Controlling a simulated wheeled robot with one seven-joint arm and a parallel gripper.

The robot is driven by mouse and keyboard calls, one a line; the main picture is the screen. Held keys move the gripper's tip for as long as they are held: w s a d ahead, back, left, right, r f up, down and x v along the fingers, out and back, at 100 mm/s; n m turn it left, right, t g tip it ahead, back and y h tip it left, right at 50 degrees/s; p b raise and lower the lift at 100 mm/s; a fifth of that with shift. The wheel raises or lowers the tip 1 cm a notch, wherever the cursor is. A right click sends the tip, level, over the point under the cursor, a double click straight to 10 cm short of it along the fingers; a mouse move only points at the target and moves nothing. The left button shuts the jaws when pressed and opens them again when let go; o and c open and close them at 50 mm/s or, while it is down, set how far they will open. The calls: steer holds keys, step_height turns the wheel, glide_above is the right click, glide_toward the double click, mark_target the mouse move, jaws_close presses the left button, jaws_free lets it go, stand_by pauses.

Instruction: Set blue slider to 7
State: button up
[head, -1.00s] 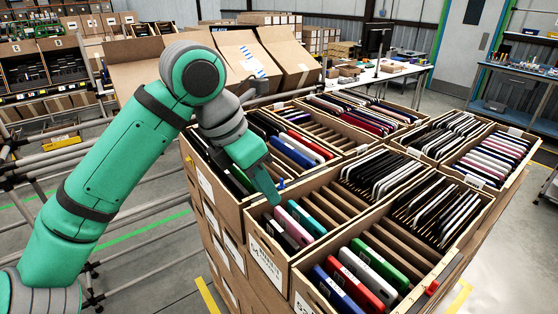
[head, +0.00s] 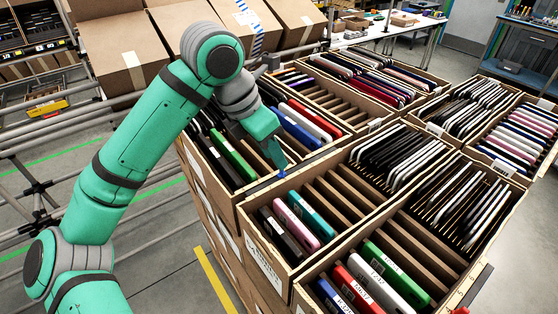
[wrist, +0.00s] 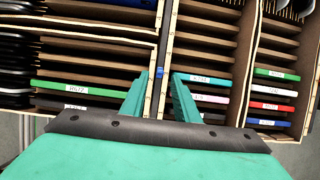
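The blue slider (head: 281,174) is a small blue piece on the carton edge between the front-left compartment and the one behind it. In the wrist view the blue slider (wrist: 159,72) shows on the divider between two rows of devices, in line with the gap between my fingers. My gripper (head: 280,158) is close by the slider in the head view, its fingers partly overlapping. In the wrist view my gripper (wrist: 159,84) has its two green fingers apart, with nothing held between them. I cannot tell whether a finger touches the slider. No number scale is readable.
Tilted cartons (head: 262,262) hold several upright devices in slots, with thin raised walls between compartments. A red piece (head: 461,310) sits at the lower right carton edge. Pipe racking (head: 60,150) stands at left. Floor at the lower left is open.

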mark_target(279, 174)
steer(key=shift+x, duration=2.05)
steer(key=shift+d, duration=0.1)
jaws_close()
